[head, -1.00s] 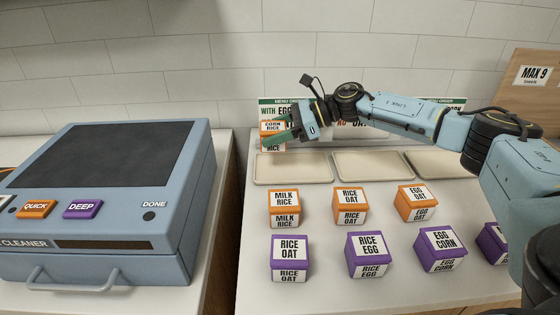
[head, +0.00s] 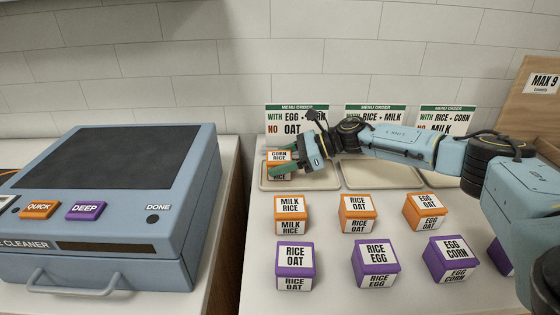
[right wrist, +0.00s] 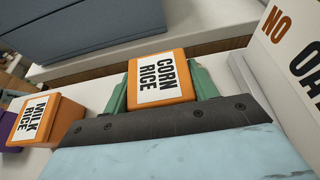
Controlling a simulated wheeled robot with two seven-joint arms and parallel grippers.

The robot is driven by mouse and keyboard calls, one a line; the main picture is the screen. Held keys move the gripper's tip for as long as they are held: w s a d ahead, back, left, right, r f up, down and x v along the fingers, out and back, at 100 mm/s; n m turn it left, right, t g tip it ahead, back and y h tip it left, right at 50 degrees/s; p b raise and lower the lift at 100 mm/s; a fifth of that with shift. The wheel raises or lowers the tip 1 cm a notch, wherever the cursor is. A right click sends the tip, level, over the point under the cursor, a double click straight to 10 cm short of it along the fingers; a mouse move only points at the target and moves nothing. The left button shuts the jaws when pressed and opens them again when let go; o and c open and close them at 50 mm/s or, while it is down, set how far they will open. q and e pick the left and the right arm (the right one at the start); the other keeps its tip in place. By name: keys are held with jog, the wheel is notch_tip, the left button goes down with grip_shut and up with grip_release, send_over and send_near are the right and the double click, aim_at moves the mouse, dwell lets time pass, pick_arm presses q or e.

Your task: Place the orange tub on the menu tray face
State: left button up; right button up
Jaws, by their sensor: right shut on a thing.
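My right gripper (head: 290,158) is shut on an orange tub (head: 279,156) labelled CORN RICE. The tub also shows between the green fingers in the right wrist view (right wrist: 158,80). It is over the left beige tray (head: 322,181), below the menu card (head: 285,118) reading WITH EGG, CORN, NO OAT. I cannot tell whether its base touches the tray. The middle tray (head: 380,178) is partly behind my right arm and looks empty. My left gripper is out of view.
Orange tubs stand in front: MILK RICE (head: 290,208), RICE OAT (head: 357,208), EGG OAT (head: 424,206). Purple tubs, such as RICE EGG (head: 376,257), form a nearer row. A blue cleaner (head: 110,235) stands left across a gap. A MAX 9 board (head: 535,95) is at right.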

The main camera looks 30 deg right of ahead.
jog(key=o, duration=1)
jog(key=shift+c, duration=0.2)
jog(key=shift+o, duration=0.7)
jog(key=shift+d+r, duration=0.15)
jog(key=shift+r, duration=0.1)
jog(key=v, duration=1.1)
jog(key=shift+s+d+r, duration=0.15)
jog(key=shift+s+d, duration=0.05)
